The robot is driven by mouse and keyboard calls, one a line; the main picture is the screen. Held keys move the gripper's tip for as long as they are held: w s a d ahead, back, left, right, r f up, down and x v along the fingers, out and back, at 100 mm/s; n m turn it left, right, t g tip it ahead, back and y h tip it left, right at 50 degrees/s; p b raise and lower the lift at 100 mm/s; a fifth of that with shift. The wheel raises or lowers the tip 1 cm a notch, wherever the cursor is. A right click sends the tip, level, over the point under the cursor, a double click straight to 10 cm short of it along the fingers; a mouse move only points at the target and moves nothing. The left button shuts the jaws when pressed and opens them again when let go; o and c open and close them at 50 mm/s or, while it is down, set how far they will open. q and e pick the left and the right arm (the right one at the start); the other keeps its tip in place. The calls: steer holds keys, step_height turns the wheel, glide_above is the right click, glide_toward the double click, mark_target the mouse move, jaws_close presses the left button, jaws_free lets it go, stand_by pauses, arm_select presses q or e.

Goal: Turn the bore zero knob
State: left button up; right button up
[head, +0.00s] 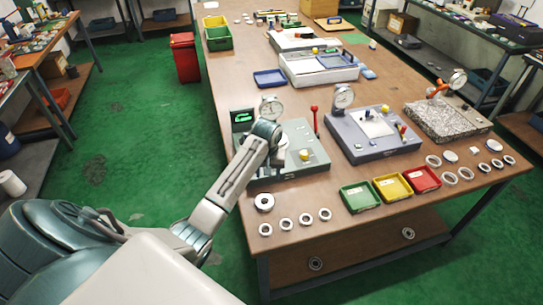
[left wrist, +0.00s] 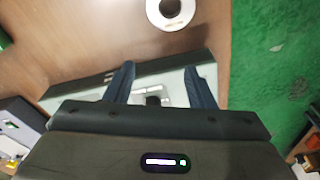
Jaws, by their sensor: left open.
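A grey-green bore gauge station (head: 317,135) stands on the bench in the head view, with a lit green display (head: 243,116), a round dial (head: 271,106), a red lever (head: 315,121) and a yellow knob (head: 305,154). I cannot tell which control is the bore zero knob. My left gripper (head: 278,159) points down over the station, left of the yellow knob; my wrist hides part of the station. In the left wrist view its fingers (left wrist: 158,72) are apart, with the station's edge and a small dark part (left wrist: 153,100) between and below them. My right gripper is not in view.
A second gauge station (head: 350,150) and a speckled stone plate (head: 447,118) stand to the right. Green (head: 360,196), yellow (head: 393,187) and red (head: 420,179) trays sit in front. A ring (head: 264,202) and several smaller rings lie near the bench's front edge.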

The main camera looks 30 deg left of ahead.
arm_select(q)
steer(key=w+a+r+n, duration=0.3)
steer(key=w+a+r, duration=0.2)
steer(key=w+r, duration=0.35)
steer(key=shift+g+h, duration=0.4)
steer(key=shift+h, duration=0.1)
steer(key=f+p, duration=0.1)
steer(key=f, duration=0.5)
steer(key=f+p, duration=0.1)
steer(key=f, duration=0.3)
steer(key=shift+w+d+p, duration=0.2)
steer(key=shift+w+p, duration=0.05)
steer(key=shift+p, duration=0.05)
steer(key=shift+f, duration=0.8)
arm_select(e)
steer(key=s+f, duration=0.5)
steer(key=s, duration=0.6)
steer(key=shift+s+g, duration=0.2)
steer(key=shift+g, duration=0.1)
arm_select(q)
steer(key=shift+c, duration=0.4)
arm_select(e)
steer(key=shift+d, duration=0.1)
arm_select(q)
steer(key=c, duration=0.9)
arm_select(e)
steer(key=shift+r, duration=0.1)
